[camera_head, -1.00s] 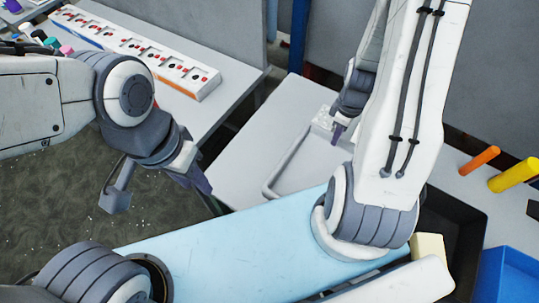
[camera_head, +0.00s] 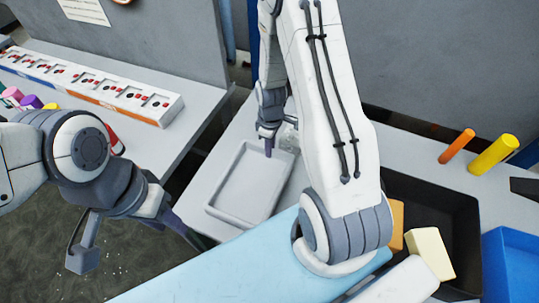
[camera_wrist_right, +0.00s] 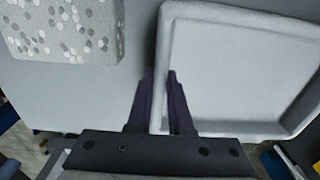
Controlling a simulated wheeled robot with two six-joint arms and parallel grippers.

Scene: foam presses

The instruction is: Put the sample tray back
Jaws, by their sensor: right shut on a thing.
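The sample tray (camera_head: 238,216) is a shallow, empty, light grey tray lying on the pale table, near the blue surface. My right gripper (camera_head: 268,146) reaches down to its back rim. In the right wrist view the two dark fingers (camera_wrist_right: 159,82) straddle the tray's rim (camera_wrist_right: 160,55), one inside and one outside, and are shut on it. My left gripper (camera_head: 188,228) hangs at the left, apart from the tray; its fingers are dark and partly hidden, so its opening is unclear.
A speckled block (camera_wrist_right: 68,28) lies beside the tray. A long white holder (camera_head: 120,92) stands on the left table. At right are a black bin (camera_head: 465,222) with foam blocks, a blue bin (camera_head: 510,262), and orange (camera_head: 456,146) and yellow (camera_head: 493,155) cylinders. A grey wall stands behind.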

